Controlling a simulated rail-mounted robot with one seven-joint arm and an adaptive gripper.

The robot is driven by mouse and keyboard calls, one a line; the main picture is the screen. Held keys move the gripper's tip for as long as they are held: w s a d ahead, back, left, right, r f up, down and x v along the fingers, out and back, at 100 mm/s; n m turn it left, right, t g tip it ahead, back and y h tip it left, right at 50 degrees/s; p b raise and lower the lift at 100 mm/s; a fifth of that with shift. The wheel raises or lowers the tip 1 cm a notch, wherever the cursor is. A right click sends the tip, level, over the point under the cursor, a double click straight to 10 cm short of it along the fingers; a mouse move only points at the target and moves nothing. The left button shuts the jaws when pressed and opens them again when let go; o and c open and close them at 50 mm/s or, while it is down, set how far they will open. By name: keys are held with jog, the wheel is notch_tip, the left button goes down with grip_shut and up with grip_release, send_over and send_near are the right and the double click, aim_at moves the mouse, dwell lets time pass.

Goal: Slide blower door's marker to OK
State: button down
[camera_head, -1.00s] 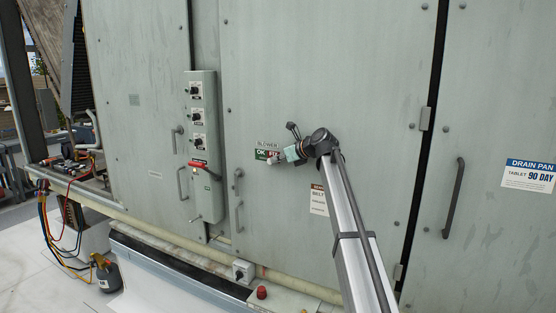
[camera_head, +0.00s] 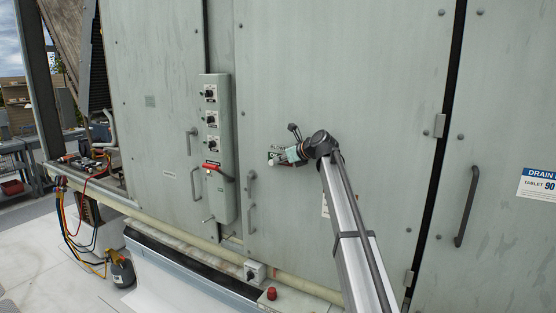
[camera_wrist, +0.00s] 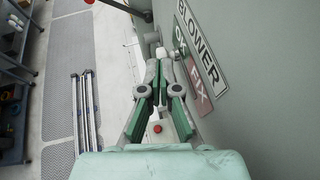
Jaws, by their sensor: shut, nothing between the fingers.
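The blower door (camera_head: 345,80) is a large grey-green panel with a small OK/FIX plate. In the wrist view the plate has a green OK part (camera_wrist: 180,40) and a red FIX part (camera_wrist: 199,92), beside a white BLOWER label (camera_wrist: 201,45). My gripper (camera_wrist: 160,62) is shut and empty, close beside the plate. A pale grey piece (camera_wrist: 153,39) shows just beyond the fingertips; I cannot tell whether it is the marker. In the head view my gripper (camera_head: 275,161) overlaps the plate (camera_head: 273,155) and hides most of its red part. Contact with the marker cannot be made out.
A control box with knobs (camera_head: 217,145) and a red-handled lever (camera_head: 212,168) stands left of the door. Door handles (camera_head: 251,188) lie below left of my gripper. A red button (camera_head: 271,293) sits low in front. Hoses and a black bottle (camera_head: 122,272) are at far left.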

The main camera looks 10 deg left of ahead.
jog(key=b+v, duration=0.3)
jog(key=v, duration=0.9)
jog(key=shift+d+r, duration=0.25)
jog(key=shift+d, duration=0.05)
jog(key=shift+s, duration=0.1)
